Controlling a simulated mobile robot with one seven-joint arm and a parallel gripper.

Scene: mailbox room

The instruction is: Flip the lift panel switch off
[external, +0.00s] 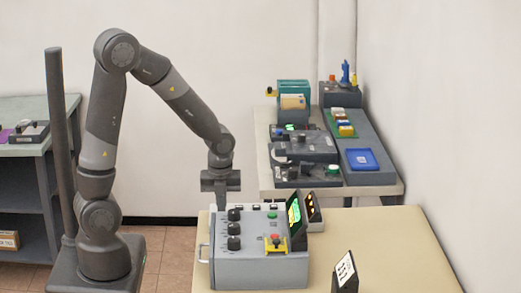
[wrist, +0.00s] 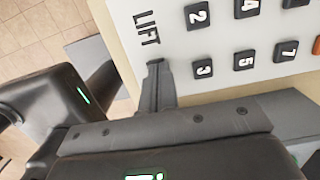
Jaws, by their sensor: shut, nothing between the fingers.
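The lift panel (wrist: 180,45) is a white plate with "LIFT" lettering and black numbered buttons, seen close up in the wrist view. I cannot make out the switch, nor whether the fingertips touch the panel.
The grey control box (external: 260,270) with black knobs, a red button and a green screen (external: 294,212) stands in front on the beige table (external: 400,250). A small black sign (external: 345,272) stands to its right. A back table (external: 390,190) holds several devices. The table's right part is clear.

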